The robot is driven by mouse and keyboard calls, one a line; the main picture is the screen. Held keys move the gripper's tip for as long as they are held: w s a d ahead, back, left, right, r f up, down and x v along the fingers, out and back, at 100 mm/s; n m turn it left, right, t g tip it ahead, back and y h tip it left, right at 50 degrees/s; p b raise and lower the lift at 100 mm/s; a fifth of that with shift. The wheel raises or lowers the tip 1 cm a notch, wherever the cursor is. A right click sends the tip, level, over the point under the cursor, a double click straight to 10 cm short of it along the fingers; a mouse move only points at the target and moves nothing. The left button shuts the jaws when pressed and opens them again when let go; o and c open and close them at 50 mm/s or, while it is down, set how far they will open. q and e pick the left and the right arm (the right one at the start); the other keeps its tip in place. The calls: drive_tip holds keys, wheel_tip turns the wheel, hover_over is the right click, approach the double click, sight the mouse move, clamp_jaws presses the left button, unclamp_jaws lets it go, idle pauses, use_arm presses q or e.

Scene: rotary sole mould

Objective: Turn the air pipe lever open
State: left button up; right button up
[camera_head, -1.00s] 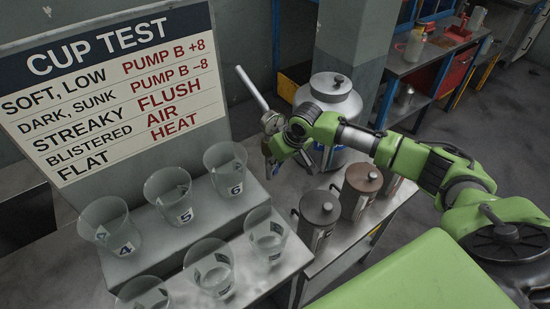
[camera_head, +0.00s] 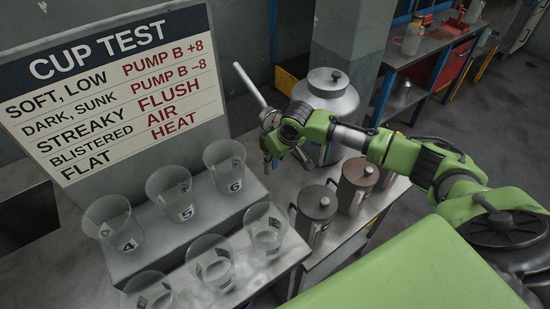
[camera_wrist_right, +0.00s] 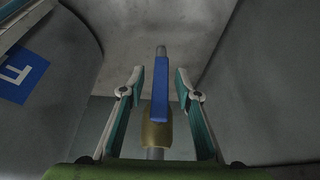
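The air pipe lever is a blue handle (camera_wrist_right: 160,105) above a brass valve body (camera_wrist_right: 156,136) on a grey pipe in the right wrist view. My right gripper (camera_wrist_right: 160,85) is open, with one finger on each side of the lever and visible gaps between. In the head view my right gripper (camera_head: 271,153) is beside the big metal canister, near a slanted light rod (camera_head: 249,84). The lever cannot be made out there. My left gripper is not in view.
A lidded metal canister (camera_head: 327,95) stands right behind my right gripper. Several clear numbered cups (camera_head: 223,167) stand on the stepped bench at left, below a cup test board (camera_head: 110,90).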

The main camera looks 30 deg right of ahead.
drive_tip(key=v, duration=1.2)
drive_tip(key=shift+w, duration=0.1)
